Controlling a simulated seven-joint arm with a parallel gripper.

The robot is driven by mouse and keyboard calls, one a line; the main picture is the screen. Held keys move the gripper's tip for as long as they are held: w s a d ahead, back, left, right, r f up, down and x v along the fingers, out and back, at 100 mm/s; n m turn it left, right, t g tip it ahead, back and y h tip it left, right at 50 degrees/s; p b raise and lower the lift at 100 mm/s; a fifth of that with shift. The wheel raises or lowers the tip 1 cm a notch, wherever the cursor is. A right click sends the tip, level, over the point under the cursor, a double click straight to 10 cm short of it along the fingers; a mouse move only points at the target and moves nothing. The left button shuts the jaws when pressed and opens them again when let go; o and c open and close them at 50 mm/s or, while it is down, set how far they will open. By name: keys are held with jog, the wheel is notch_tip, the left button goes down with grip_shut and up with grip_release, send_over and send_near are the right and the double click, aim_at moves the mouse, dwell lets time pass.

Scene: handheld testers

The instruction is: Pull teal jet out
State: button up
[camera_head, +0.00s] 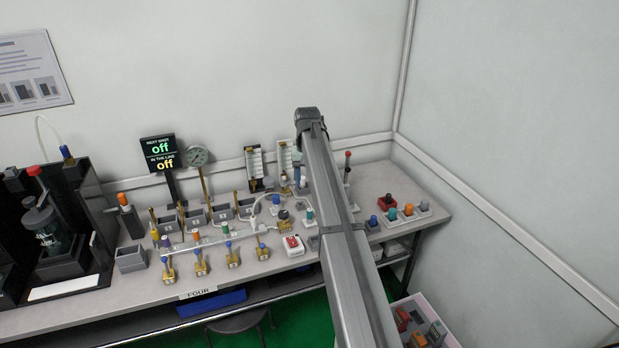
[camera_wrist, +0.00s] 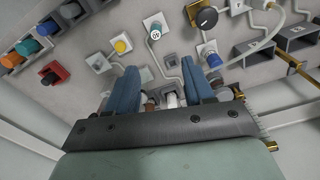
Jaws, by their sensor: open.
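Two teal pieces show, and I cannot tell which is the jet. One teal-green upright piece (camera_head: 309,215) stands on a pale base mid-bench; a teal capped piece with a white label (camera_wrist: 155,32) stands on a white square plate in the wrist view. In the head view my arm hides the gripper.
Near the fingers are a yellow knob (camera_wrist: 122,45), a blue-topped piece (camera_wrist: 209,55) with a hose, and a black dial (camera_wrist: 206,17). A red block (camera_wrist: 53,73) lies left. A red-and-white switch box (camera_head: 292,245) stands at the bench front.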

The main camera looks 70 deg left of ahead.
aim_at(309, 210)
jog(key=f, duration=1.3)
jog(key=shift+w+d+f, duration=0.25)
jog(key=shift+w+f, duration=0.05)
jog(key=shift+f, duration=0.05)
jog(key=shift+c, duration=0.2)
grip_shut()
dwell(0.3)
